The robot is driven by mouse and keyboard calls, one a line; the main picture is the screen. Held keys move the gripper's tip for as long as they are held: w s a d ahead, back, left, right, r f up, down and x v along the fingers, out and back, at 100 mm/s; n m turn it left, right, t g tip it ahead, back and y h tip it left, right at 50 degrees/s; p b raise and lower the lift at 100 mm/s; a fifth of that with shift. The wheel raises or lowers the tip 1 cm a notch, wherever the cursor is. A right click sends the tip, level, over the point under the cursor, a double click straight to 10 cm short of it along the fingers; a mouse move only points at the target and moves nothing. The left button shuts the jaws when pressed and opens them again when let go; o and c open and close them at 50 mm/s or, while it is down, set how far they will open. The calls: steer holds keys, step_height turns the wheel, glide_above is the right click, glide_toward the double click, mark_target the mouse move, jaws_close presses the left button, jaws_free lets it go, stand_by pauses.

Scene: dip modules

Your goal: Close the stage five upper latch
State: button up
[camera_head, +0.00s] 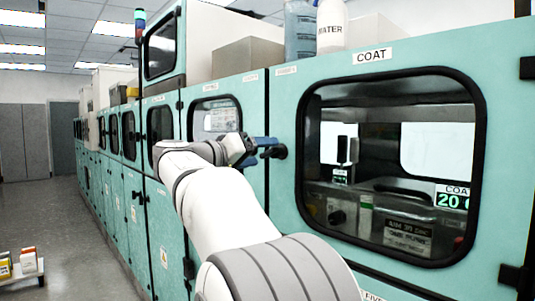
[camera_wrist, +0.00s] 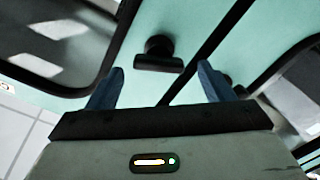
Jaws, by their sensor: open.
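A black latch handle (camera_head: 275,152) sits at the left edge of the teal COAT door (camera_head: 285,215), whose window has a black frame. The word FIVE shows in part at the bottom of the head view. My gripper (camera_head: 262,145) is beside this latch, its blue fingers close to it; contact cannot be told. In the wrist view my gripper (camera_wrist: 160,82) is open and empty, fingers spread. A black latch knob with a bar (camera_wrist: 158,55) lies ahead between the fingertips, near a dark door seam. A second dark knob (camera_wrist: 229,83) is partly hidden behind the right finger.
A row of teal cabinets with windows (camera_head: 216,116) runs away to the left. Bottles (camera_head: 331,28) stand on top. A low shelf with small boxes (camera_head: 20,264) is on the left, and the grey floor (camera_head: 65,225) is open there.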

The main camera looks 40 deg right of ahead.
steer(key=a, duration=0.4)
steer(key=shift+s+a, duration=0.15)
steer(key=shift+s, duration=0.05)
steer(key=shift+f, duration=0.1)
